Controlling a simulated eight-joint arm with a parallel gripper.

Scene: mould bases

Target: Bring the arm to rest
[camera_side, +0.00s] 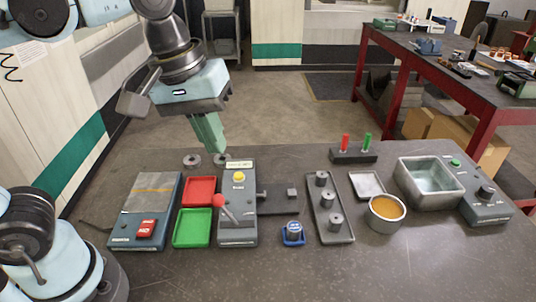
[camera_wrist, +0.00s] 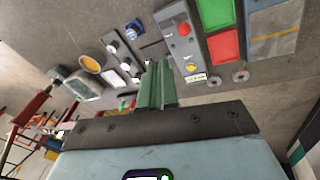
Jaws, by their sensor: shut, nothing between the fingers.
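My gripper (camera_side: 217,156) is shut and empty, its green fingers pointing down above the back edge of the table. It is behind the grey lever unit (camera_side: 238,205), near two metal rings (camera_side: 192,160), and appears apart from them. In the wrist view the closed fingers (camera_wrist: 158,72) stand in front of the table. A long grey tray (camera_side: 345,236) holds several metal mould bases (camera_side: 335,222). One more metal piece (camera_side: 294,229) sits in a small blue tray (camera_side: 285,239).
A red tray (camera_side: 198,191), a green tray (camera_side: 192,229) and a panel with a red switch (camera_side: 145,229) stand left. A bowl of orange contents (camera_side: 387,208), a metal basin (camera_side: 430,185) and a knob box (camera_side: 487,194) stand right. The table front (camera_side: 270,278) is clear.

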